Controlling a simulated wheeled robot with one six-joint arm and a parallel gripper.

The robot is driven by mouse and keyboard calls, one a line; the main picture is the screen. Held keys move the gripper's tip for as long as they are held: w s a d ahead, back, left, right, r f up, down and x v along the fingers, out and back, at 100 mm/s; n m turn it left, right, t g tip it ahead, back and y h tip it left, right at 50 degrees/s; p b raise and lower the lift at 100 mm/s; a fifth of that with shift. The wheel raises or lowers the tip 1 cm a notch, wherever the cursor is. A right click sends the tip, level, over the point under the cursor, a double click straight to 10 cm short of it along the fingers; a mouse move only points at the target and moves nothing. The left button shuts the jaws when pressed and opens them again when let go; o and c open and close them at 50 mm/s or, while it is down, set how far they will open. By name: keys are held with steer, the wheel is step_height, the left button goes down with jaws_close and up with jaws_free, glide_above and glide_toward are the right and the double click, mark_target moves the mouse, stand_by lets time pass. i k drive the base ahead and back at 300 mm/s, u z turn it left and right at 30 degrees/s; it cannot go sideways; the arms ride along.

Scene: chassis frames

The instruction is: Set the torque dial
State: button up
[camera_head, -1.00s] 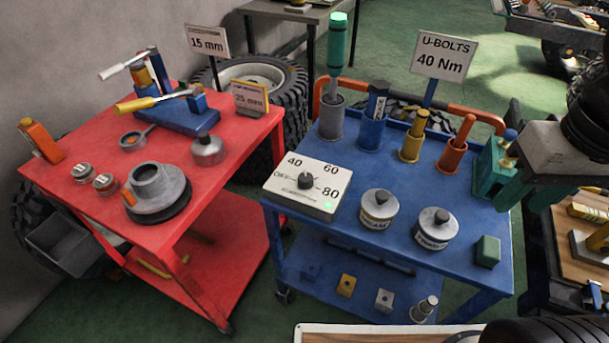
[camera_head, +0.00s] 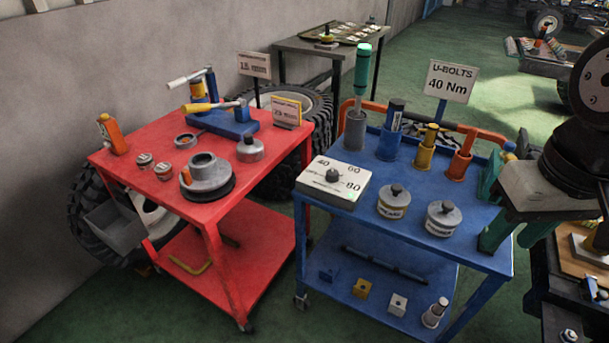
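The torque dial (camera_head: 332,176) is a dark round knob on a white box (camera_head: 313,184) at the near left corner of the blue cart (camera_head: 375,232). The box is marked 40, 60 and 80. Where the knob points is too small to tell. A sign (camera_head: 451,81) behind the cart reads "U-BOLTS 40 Nm". My gripper (camera_head: 517,232) is at the cart's right edge, well right of the dial and apart from it. Its two green fingers point down with a gap between them, and I see nothing held.
Two lidded tins (camera_head: 443,219) stand right of the dial. A tall green-handled tool (camera_head: 363,70) stands upright behind it, beside several coloured holders. A red cart (camera_head: 262,185) with parts is to the left. The air above the dial is clear.

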mark_target(332, 174)
steer(key=u, duration=0.95)
steer(key=i, duration=0.5)
steer(key=z, duration=0.75)
